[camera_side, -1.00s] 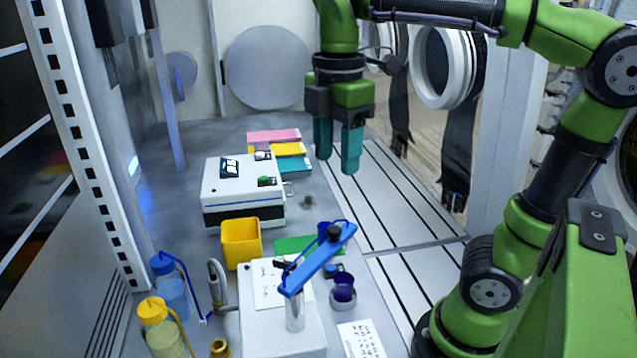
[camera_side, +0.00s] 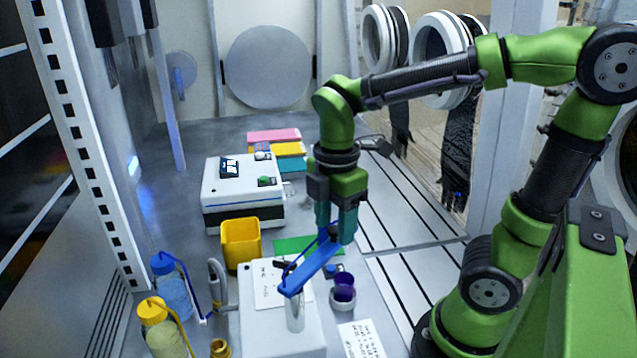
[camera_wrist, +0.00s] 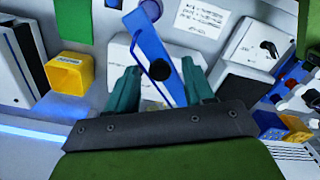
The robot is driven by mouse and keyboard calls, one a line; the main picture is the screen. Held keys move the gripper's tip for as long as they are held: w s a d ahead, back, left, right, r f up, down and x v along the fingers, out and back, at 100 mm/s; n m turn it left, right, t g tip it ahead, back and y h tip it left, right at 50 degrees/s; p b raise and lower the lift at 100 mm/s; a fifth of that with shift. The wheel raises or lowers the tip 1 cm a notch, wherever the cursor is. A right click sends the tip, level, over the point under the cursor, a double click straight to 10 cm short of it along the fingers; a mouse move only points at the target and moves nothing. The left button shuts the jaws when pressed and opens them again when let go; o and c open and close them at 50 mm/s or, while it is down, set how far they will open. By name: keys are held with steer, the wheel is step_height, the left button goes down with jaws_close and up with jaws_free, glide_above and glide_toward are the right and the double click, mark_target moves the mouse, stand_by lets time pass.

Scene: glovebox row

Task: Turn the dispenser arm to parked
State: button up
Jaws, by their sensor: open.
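The dispenser arm is a blue bar (camera_side: 311,268) on a silver post (camera_side: 295,314) that rises from a white box (camera_side: 262,325). The bar slants up and to the right in the side view. My gripper (camera_side: 335,239) points down at its far end, which is partly hidden by the fingers. In the wrist view the bar (camera_wrist: 148,43) runs between my two open teal fingers (camera_wrist: 160,82), and its black knob (camera_wrist: 160,70) shows between them. I cannot tell whether a finger touches the bar. No parked mark is readable.
A yellow bin (camera_side: 241,243) and a white instrument (camera_side: 243,190) stand behind the box. A blue-capped bottle (camera_side: 173,292) and a yellow-capped bottle (camera_side: 163,330) stand at the left. A dark purple cup (camera_side: 344,290) stands right of the post.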

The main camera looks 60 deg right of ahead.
jaws_close()
steer(key=shift+s, duration=0.15)
steer(key=s+a+m, duration=0.8)
steer(key=s+m, duration=0.2)
steer(key=m, duration=0.4)
stand_by(0.7)
steer(key=shift+a+r, duration=0.1)
jaws_free()
stand_by(0.3)
step_height(320, 180, up, 17)
stand_by(0.5)
